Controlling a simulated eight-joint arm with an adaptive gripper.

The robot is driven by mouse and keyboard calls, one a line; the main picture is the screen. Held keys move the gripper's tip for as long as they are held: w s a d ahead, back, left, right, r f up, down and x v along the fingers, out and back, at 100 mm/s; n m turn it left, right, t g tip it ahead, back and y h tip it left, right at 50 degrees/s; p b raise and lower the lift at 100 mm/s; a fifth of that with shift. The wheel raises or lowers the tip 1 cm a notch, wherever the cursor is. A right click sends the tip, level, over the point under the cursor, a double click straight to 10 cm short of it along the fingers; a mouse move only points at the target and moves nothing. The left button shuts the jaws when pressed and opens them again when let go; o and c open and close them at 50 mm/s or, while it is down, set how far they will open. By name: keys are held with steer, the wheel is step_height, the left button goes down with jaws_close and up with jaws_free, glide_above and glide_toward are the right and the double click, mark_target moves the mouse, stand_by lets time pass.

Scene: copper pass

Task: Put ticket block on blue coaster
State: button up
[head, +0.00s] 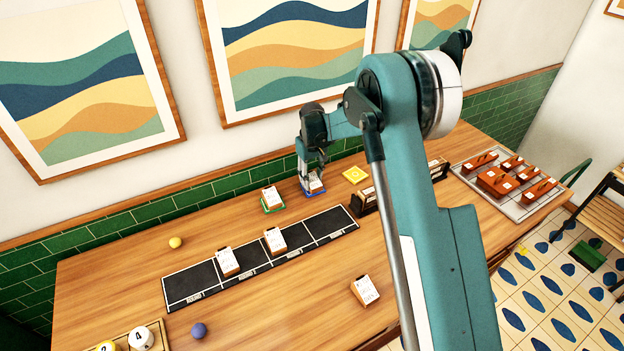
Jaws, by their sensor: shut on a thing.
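My gripper (314,172) is shut on a ticket block (316,184), a small white-topped block with an orange-brown base. The block is at the blue coaster (306,193), near the wall side of the table. I cannot tell whether the block touches the coaster. The fingers hide part of both. Other ticket blocks show: one on the green coaster (265,209), two on the black strip (203,281), and one loose ticket block (366,289) near the table's front.
An empty yellow coaster (355,174) lies right of my gripper. A dark wooden rack (364,202) stands just right of the strip. A tray (518,210) with reddish-brown boxes is far right. A yellow ball (175,242) and a blue ball (199,330) lie left.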

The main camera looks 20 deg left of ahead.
mark_target(312, 178)
steer(key=shift+f, duration=0.15)
steer(key=o, duration=0.9)
step_height(312, 178, up, 12)
steer(key=shift+r, duration=0.15)
stand_by(0.4)
stand_by(0.5)
